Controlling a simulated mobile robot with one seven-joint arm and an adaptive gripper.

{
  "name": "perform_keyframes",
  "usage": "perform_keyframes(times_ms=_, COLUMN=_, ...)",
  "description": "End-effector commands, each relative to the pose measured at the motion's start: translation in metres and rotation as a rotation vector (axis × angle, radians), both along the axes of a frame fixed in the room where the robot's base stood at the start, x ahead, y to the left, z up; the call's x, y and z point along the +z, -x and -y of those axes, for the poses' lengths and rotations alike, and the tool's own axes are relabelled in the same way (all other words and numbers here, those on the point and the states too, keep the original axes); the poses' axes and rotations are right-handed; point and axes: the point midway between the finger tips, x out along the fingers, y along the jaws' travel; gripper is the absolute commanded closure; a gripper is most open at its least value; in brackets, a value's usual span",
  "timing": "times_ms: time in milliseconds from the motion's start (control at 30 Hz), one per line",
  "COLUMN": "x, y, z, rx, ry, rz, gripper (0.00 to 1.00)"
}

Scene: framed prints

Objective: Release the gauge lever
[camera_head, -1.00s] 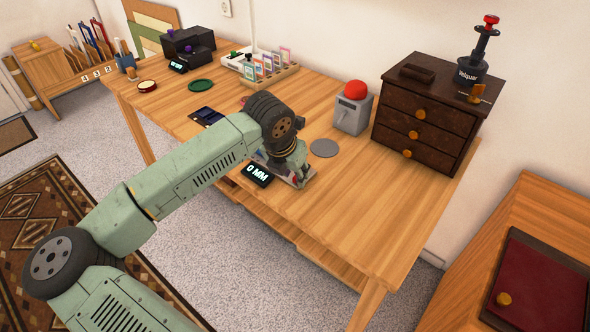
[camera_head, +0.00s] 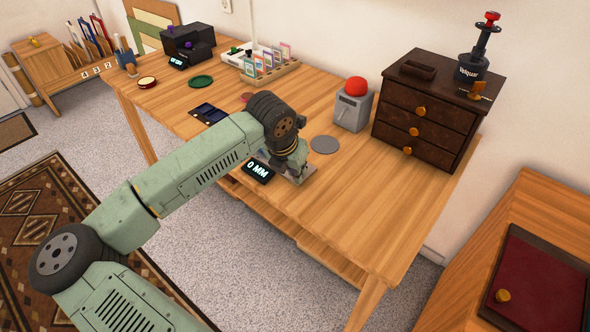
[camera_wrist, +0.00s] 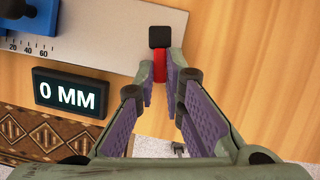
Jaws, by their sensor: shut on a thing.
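The gauge is a grey metal plate (camera_wrist: 110,35) with a printed scale and a blue block (camera_wrist: 35,17) at its left in the wrist view. Its black display (camera_wrist: 67,94) reads 0 MM, and the display also shows in the head view (camera_head: 257,172). The lever is a red bar (camera_wrist: 160,69) with a black end (camera_wrist: 160,37), at the plate's right end. My gripper (camera_wrist: 161,80) is shut on the red lever, with a fingertip on each side of it. In the head view my wrist hides most of the gauge.
A grey box with a red button (camera_head: 354,87) and a dark drawer cabinet (camera_head: 416,120) stand to the right on the table. A grey disc (camera_head: 324,144) lies near the gauge. The table's front right (camera_head: 365,205) is clear.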

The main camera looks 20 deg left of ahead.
Motion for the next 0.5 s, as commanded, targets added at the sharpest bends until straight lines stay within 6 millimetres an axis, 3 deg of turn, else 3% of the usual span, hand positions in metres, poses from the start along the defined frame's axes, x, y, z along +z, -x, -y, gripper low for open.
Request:
perform_keyframes(times_ms=267, x=-0.0037, y=-0.0003, z=-0.0014, rx=-0.023, ry=0.000, rz=0.000, gripper=1.00)
perform_keyframes(times_ms=500, x=-0.0055, y=-0.0022, z=-0.0080, rx=-0.168, ry=-0.001, rz=0.000, gripper=1.00)
